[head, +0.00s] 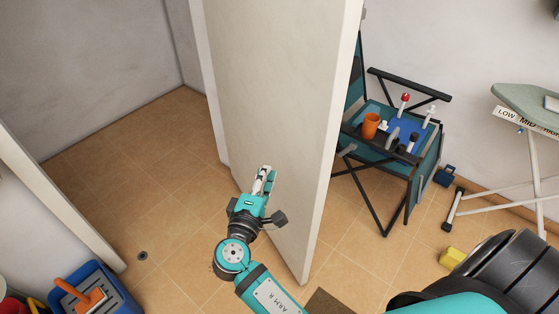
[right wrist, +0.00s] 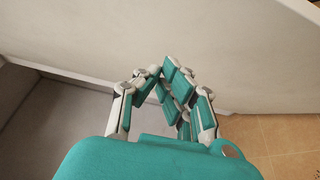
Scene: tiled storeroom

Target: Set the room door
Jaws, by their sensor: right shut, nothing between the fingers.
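The room door (head: 280,90) is a tall off-white panel standing partly open in the middle of the head view, its lower corner reaching toward the front. My right gripper (head: 264,175) is shut and empty, beside the left face of the door near its lower part. In the right wrist view the right gripper's fingers (right wrist: 162,75) are closed together, and the pale door face (right wrist: 180,45) stretches across behind them. Whether the fingertips touch the door I cannot tell. No door handle shows. My left gripper is not in view.
A folding chair (head: 425,170) holding a blue tray with an orange cup and bottles stands right of the door. An ironing board (head: 530,105) is at far right. A blue crate (head: 95,290) sits bottom left. A yellow block (head: 452,257) lies on the floor.

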